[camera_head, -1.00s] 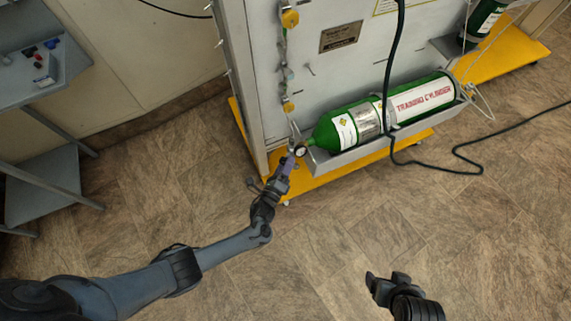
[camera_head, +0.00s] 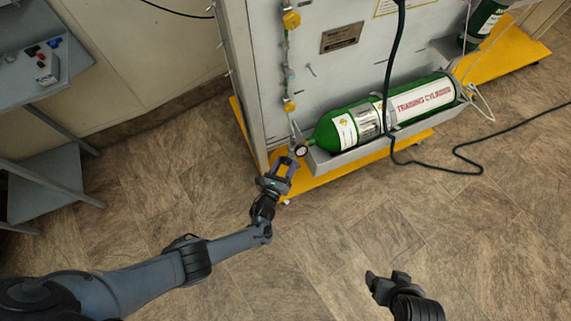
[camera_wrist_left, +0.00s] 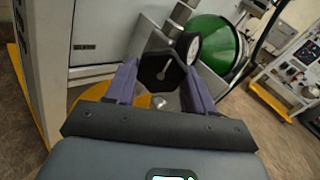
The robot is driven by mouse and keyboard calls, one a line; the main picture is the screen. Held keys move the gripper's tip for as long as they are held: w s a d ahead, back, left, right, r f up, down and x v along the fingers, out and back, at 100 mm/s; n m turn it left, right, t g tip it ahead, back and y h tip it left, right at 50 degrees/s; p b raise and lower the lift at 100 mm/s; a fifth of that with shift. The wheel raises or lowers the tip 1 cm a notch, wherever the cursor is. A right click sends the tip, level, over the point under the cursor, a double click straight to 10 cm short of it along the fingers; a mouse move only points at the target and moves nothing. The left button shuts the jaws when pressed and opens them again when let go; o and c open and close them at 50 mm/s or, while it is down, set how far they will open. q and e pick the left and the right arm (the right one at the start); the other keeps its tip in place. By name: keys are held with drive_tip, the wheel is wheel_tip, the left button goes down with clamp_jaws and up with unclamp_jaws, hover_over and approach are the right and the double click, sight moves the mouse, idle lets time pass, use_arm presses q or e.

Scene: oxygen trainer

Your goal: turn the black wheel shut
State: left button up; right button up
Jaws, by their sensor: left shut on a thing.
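The black wheel (camera_wrist_left: 160,70) is a dark, many-sided knob with a pale pointer mark, at the neck end of the lying green cylinder (camera_head: 325,130). In the left wrist view it sits between the two purple fingers of my left gripper (camera_wrist_left: 158,78), which is shut on it. In the head view my left gripper (camera_head: 281,168) reaches the cylinder's neck from below, and its fingers hide most of the wheel. A round white gauge (camera_head: 301,150) is right beside it. My right gripper (camera_head: 387,278) hangs empty over the floor, far from the cylinder; its opening is unclear.
The cylinder lies in a grey tray (camera_head: 350,157) on a grey panel with a yellow base (camera_head: 320,184). A dark green hose (camera_head: 392,70) hangs in front of the cylinder and runs across the floor. A grey shelf stand (camera_head: 45,185) is at left.

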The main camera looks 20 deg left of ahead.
use_arm(q)
drive_tip(key=shift+m, duration=0.3)
drive_tip(key=o, duration=1)
drive_tip(key=shift+o, duration=0.2)
drive_tip(key=shift+s+r+p, duration=0.1)
drive_tip(key=shift+s+p, duration=0.2)
drive_tip(key=shift+s, duration=0.2)
drive_tip(key=s+p, duration=0.3)
drive_tip(key=s, duration=0.7)
drive_tip(key=shift+a, duration=0.2)
